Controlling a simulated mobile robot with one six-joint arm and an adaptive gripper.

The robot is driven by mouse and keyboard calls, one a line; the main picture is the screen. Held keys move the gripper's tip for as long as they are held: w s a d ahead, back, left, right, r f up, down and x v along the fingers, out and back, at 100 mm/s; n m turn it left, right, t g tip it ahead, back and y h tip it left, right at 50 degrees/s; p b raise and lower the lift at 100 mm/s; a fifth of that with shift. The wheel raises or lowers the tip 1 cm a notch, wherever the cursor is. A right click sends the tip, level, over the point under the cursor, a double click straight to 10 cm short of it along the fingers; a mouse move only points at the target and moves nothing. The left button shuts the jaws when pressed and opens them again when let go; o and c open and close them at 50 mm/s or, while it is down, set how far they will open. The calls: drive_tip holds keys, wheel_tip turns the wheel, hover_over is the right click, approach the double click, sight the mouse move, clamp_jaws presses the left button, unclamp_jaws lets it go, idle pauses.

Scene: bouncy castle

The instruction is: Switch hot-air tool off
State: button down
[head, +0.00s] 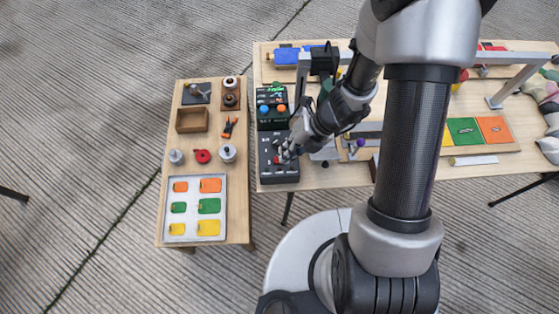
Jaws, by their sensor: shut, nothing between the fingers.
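A dark control box (279,173) with small markings and knobs or switches stands at the left front corner of the large wooden table. My gripper (280,159) is shut and empty, pointing down at this box from the right. The gripper hides part of the controls, and the switch positions are too small to read. A blue tool-like thing (285,56) with an orange-brown end lies at the back left; I cannot tell whether it is the hot-air tool.
A dark unit (272,108) with a lit screen and blue and orange knobs stands just behind the box. The narrow side table (240,225) at left holds a tray (220,236) of coloured pieces, pliers (228,127) and small pots.

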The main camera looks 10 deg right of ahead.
sight(275, 162)
drive_tip(key=b+x, duration=0.2)
drive_tip(key=x, duration=0.2)
idle(0.3)
drive_tip(key=shift+a+f+h+p, duration=0.1)
drive_tip(key=shift+a+h+p, duration=0.4)
drive_tip(key=shift+p, duration=0.4)
drive_tip(key=shift+d+f+b, duration=0.1)
drive_tip(key=shift+f+b, duration=0.1)
drive_tip(key=shift+b, duration=0.1)
drive_tip(key=shift+d, duration=0.3)
drive_tip(key=shift+d, duration=0.6)
